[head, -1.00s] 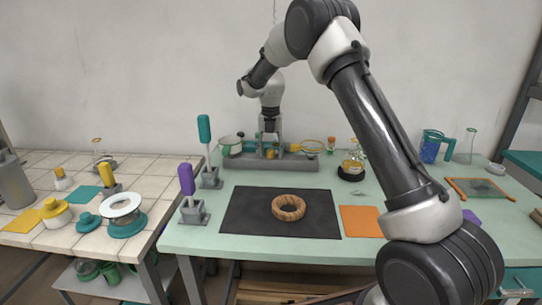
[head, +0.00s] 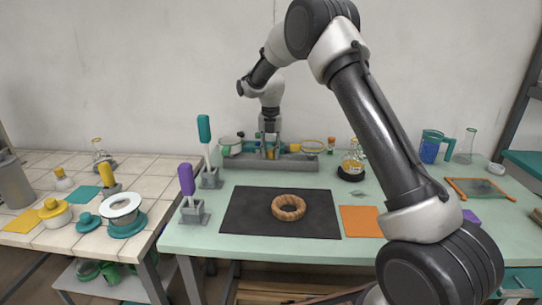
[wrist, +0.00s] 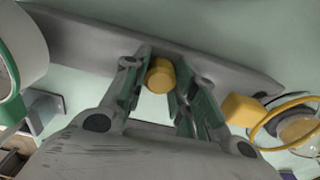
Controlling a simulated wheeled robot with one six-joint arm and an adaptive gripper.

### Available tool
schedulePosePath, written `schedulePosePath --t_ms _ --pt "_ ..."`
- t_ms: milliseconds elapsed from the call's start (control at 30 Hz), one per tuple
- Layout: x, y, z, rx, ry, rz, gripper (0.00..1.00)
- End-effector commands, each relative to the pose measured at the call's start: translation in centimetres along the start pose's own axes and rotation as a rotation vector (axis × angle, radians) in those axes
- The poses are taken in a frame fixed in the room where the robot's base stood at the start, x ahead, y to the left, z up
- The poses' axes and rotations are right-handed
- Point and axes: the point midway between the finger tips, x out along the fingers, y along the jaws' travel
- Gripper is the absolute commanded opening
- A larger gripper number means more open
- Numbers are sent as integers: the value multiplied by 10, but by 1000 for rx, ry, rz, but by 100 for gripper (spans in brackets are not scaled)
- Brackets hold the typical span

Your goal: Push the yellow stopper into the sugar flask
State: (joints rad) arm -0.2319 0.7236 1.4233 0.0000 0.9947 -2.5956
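My gripper (head: 270,156) points down at the long grey rack at the back of the green table. In the wrist view my gripper (wrist: 160,55) has one finger on each side of a round yellow stopper (wrist: 160,76). The gaps beside it are too small to tell whether the fingers press on it. Which vessel is the sugar flask is not clear. A glass flask with amber contents (head: 352,167) stands on a black ring right of the rack, and a clear flask (head: 98,150) stands on the tiled table at left.
The grey rack (head: 300,163) also holds a yellow ring (head: 312,147); a yellow block (wrist: 242,109) shows beside my fingers in the wrist view. Purple (head: 187,180) and teal (head: 204,130) handled tools stand at left.

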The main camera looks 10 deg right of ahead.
Motion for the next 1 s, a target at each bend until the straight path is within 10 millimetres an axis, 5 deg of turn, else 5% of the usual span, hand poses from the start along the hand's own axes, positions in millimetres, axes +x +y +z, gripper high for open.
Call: schedulePosePath --t_ms 1000 --pt "-8 0 0 0 0 0 0"
